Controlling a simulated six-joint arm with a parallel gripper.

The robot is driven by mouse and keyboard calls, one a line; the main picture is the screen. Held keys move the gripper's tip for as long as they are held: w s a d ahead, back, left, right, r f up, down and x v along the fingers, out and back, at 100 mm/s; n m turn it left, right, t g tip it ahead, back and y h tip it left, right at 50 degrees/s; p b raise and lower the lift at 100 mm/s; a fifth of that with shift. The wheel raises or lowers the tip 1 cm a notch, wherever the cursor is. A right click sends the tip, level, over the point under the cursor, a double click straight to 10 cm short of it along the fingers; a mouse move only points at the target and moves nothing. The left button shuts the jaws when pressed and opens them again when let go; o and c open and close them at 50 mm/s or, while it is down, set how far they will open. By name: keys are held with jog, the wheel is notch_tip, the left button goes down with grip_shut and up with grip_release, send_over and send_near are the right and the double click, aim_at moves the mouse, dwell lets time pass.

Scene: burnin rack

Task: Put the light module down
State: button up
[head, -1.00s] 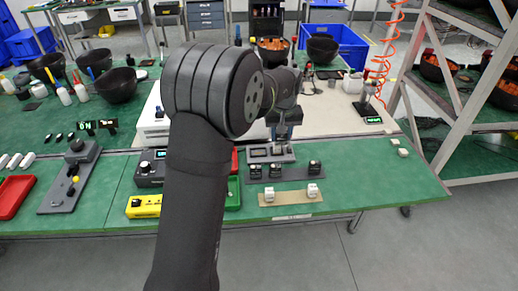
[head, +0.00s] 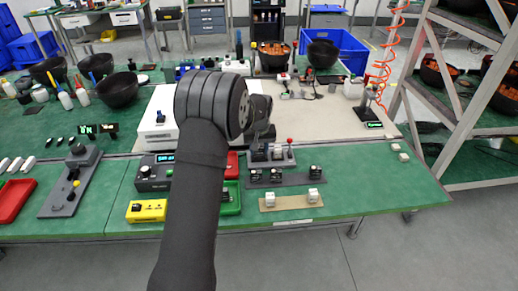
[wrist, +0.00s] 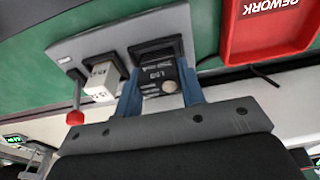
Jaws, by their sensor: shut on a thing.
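My gripper (wrist: 160,95) has its two blue fingers closed on a dark module (wrist: 155,76) with small white print and a pale round knob. The held module is at a black socket of the grey test fixture (wrist: 85,42); I cannot tell whether it is fully seated. A white module (wrist: 100,82) stands in the neighbouring socket, close beside one finger. In the head view the fixture (head: 284,163) is near the table's middle, and my gripper is largely hidden behind my arm. Two white modules (head: 269,201) (head: 313,197) stand on a tan strip in front.
A red-knobbed lever (wrist: 75,116) stands at the fixture's end. A red tray marked REWORK (wrist: 268,32) is beside the fixture. A grey strip with dark modules (head: 315,170) lies in front. A green tray (head: 231,198) and a yellow box (head: 146,211) are left. The table's right front is clear.

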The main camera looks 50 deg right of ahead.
jog(key=shift+f, duration=0.1)
jog(key=o, duration=1)
notch_tip(320, 180, up, 12)
jog(key=s+a, duration=0.1)
jog(key=shift+s+a, duration=0.15)
